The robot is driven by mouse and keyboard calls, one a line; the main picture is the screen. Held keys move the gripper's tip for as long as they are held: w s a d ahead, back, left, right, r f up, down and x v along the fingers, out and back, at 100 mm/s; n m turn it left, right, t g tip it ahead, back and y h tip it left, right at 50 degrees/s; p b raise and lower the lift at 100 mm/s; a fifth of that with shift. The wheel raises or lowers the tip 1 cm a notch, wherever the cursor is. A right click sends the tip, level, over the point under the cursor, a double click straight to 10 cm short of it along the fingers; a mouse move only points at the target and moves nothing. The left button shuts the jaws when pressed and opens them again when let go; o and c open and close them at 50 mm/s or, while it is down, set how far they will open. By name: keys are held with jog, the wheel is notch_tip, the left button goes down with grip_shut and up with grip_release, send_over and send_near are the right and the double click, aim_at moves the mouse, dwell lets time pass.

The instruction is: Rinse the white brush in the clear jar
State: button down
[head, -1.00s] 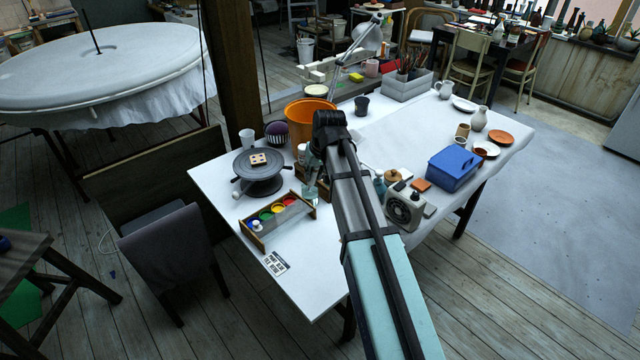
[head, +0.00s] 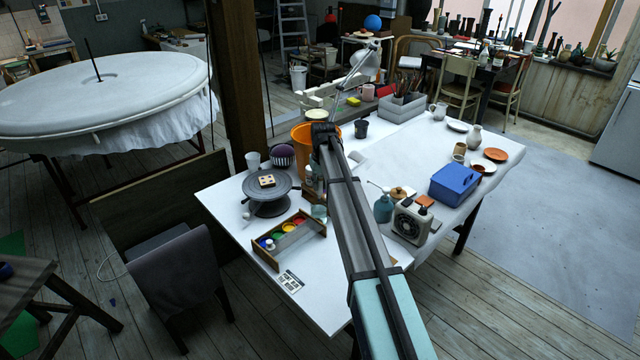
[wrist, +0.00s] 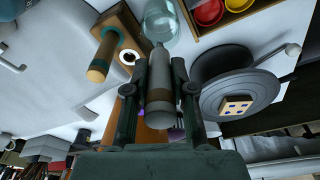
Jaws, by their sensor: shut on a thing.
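In the wrist view my gripper (wrist: 156,95) is shut on the white brush (wrist: 160,75), a thick pale handle with a brown band. The brush points away from me toward the clear jar (wrist: 170,22) at the top of the view. Its far end overlaps the jar's near edge; I cannot tell whether the tip is inside. In the head view the jar (head: 319,211) stands beside the paint box, left of my arm. My arm hides most of the gripper and the brush there.
The paint box (head: 262,243) with coloured pots stands left of the jar. A turntable (head: 271,207) bears a dotted tile (head: 266,181). A wooden holder (wrist: 125,20) with another handle (wrist: 105,52) is close to the gripper. The orange bucket (head: 302,131) stands behind; a fan (head: 412,220) stands right.

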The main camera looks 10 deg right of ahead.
aim_at(320, 195)
jog(key=shift+f+b, duration=1.15)
jog(key=shift+f, duration=2.1)
